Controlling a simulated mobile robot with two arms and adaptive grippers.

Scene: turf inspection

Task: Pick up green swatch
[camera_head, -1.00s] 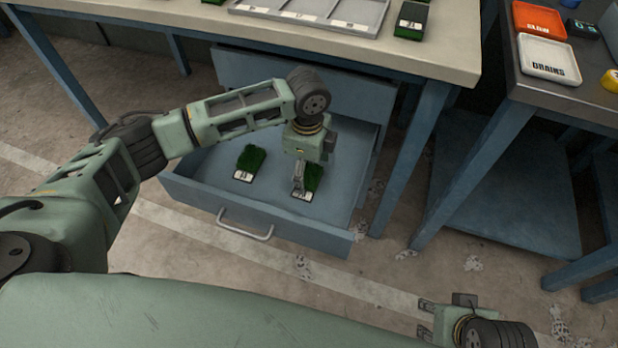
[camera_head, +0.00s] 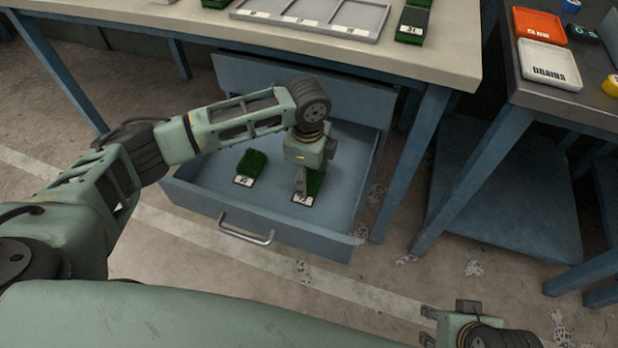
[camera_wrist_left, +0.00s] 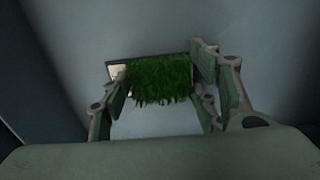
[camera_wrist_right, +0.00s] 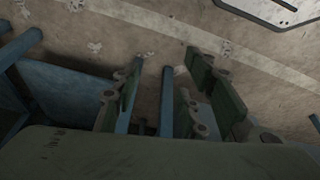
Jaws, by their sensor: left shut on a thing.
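Two green turf swatches with white number labels lie in the open blue drawer (camera_head: 222,197). My left gripper (camera_head: 301,188) points down into the drawer at the right-hand swatch (camera_head: 315,184), its fingers on either side of it. In the left wrist view this swatch (camera_wrist_left: 160,80) sits between the fingers, which are shut on it. It looks to be at the drawer floor; any gap beneath it is hidden. The other swatch (camera_head: 252,164) lies to the left, untouched. My right gripper (camera_head: 428,325) is open and empty, low over the floor, and shows in the right wrist view (camera_wrist_right: 158,75).
The bench top (camera_head: 440,58) above the drawer holds a grey sectioned tray (camera_head: 368,32) and more swatches (camera_head: 412,24). A dark side table (camera_head: 530,88) at right carries an orange tray (camera_head: 540,24) and a white "DRAINS" tray (camera_head: 549,65). Floor around the drawer is clear.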

